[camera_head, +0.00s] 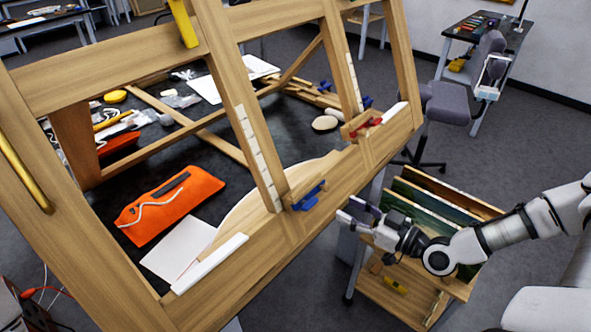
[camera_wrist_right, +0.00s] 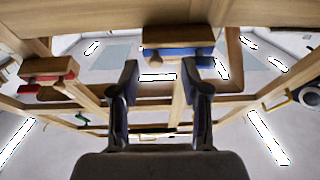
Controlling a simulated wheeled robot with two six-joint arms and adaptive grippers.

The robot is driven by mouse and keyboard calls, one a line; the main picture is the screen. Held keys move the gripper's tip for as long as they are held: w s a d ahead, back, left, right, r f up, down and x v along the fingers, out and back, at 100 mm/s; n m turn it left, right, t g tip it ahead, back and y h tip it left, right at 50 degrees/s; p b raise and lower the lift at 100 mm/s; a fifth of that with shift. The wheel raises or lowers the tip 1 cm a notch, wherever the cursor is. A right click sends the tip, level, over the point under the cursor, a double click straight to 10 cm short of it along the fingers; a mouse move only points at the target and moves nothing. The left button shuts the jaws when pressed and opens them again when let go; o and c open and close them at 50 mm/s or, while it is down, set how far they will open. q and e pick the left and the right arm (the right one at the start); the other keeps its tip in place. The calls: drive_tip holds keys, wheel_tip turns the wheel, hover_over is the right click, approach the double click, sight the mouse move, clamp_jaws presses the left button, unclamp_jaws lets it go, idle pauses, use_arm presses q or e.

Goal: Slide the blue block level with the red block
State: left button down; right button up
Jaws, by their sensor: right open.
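The blue block (camera_head: 309,197) sits on the lower rail of the wooden frame, at the foot of an upright with a pale marked strip (camera_head: 257,158). The red block (camera_head: 372,122) is farther along the frame, by the second upright, partly behind a wooden piece. In the right wrist view, the blue block (camera_wrist_right: 185,52) is under a wooden piece above the fingers, and the red block (camera_wrist_right: 46,78) is at the left. My right gripper (camera_head: 354,212) is open and empty, to the right of the blue block and apart from it; its two fingers show in the wrist view (camera_wrist_right: 160,85). My left gripper is out of view.
The large wooden frame (camera_head: 120,68) leans over a dark table holding an orange pouch (camera_head: 170,203), papers and tools. A wooden rack of boards (camera_head: 435,215) stands below my right arm. A grey chair (camera_head: 450,105) and open floor lie beyond.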

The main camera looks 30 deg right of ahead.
sight(329, 188)
drive_tip(key=shift+m+t, duration=0.3)
drive_tip(key=shift+t, duration=0.1)
drive_tip(key=w+b, duration=0.1)
drive_tip(key=w, duration=0.1)
drive_tip(key=w+a+r+b, duration=0.1)
drive_tip(key=w+b, duration=0.1)
drive_tip(key=w+a+r+b, duration=0.1)
drive_tip(key=w, duration=0.1)
drive_tip(key=shift+a+r+b, duration=0.1)
drive_tip(key=shift+r+b, duration=0.05)
drive_tip(key=shift+b, duration=0.2)
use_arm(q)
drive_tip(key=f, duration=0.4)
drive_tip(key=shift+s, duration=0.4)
use_arm(e)
drive_tip(key=shift+w, duration=0.25)
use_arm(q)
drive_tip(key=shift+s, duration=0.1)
use_arm(e)
drive_tip(key=shift+s, duration=0.1)
clamp_jaws()
